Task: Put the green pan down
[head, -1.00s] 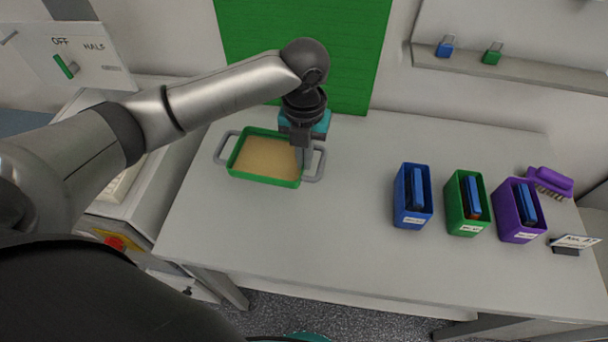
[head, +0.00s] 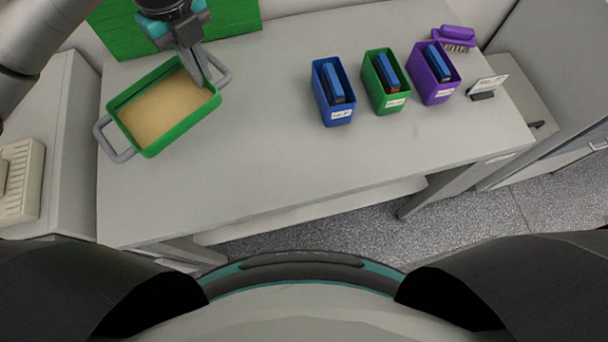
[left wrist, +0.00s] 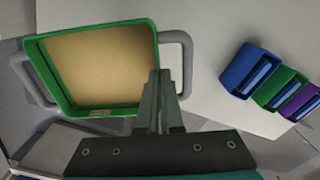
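The green pan (head: 152,150) is a rectangular tray with a tan inside and a grey loop handle at each end. It is at the left end of the table; I cannot tell whether it touches the table top. My left gripper (head: 203,76) reaches down at the pan's right end, beside the right handle. In the left wrist view the fingers (left wrist: 160,98) are close together around the right wall of the pan (left wrist: 90,23); they look shut on it, and the tips partly hide the rim. My right gripper is in neither view.
Blue (head: 340,115), green (head: 394,104) and purple (head: 440,93) bins holding blue blocks stand right of the pan. A purple brush (head: 452,36) and a small sign (head: 487,86) are farther right. The table (head: 250,150) is clear in its middle and front.

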